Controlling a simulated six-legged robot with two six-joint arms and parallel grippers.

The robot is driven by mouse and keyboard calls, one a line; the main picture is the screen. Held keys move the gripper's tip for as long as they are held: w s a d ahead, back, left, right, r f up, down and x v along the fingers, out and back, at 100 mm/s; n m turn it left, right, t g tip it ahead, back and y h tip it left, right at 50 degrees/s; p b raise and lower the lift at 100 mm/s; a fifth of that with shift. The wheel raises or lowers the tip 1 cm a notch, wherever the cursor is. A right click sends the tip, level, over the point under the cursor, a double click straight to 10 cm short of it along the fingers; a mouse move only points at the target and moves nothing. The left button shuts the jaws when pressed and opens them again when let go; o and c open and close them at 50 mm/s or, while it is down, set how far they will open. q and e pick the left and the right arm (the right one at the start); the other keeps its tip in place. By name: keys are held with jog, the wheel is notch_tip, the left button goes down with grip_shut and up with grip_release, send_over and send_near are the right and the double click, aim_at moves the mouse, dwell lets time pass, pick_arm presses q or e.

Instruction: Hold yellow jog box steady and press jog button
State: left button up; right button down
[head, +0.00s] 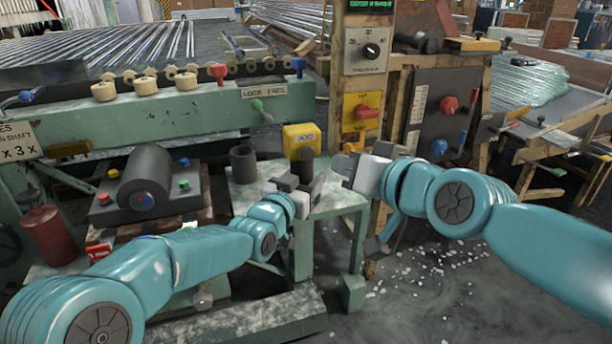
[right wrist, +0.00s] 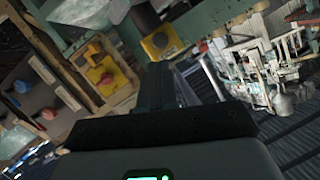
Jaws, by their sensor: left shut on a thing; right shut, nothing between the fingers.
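My right gripper (head: 346,172) is shut and empty, to the right of my left gripper and apart from the box. Its dark closed fingers (right wrist: 172,85) point towards the box in the right wrist view.
A dark cup (head: 243,163) stands on the table's left part. A green rail (head: 180,112) runs behind. Glass bits lie on the floor.

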aim_at(307, 153)
jog(key=w+a+f+m+t, duration=0.1)
jog(key=w+f+m+t, duration=0.2)
jog(key=t, duration=0.4)
jog(key=s+t+y, duration=0.1)
jog(key=s+t, duration=0.1)
jog(key=s+f+t+y, duration=0.1)
jog(key=s+t+y, duration=0.1)
jog(key=s+t, duration=0.1)
jog(key=shift+s+a+f+m+y, duration=0.2)
jog(key=shift+s+m+y, duration=0.1)
jog(key=w+a, duration=0.2)
jog(key=w, duration=0.6)
jog(key=shift+w+a, duration=0.2)
jog(key=shift+a, duration=0.15)
dwell(1.8)
jog(key=shift+w+a, duration=0.15)
jog(key=shift+w, duration=0.25)
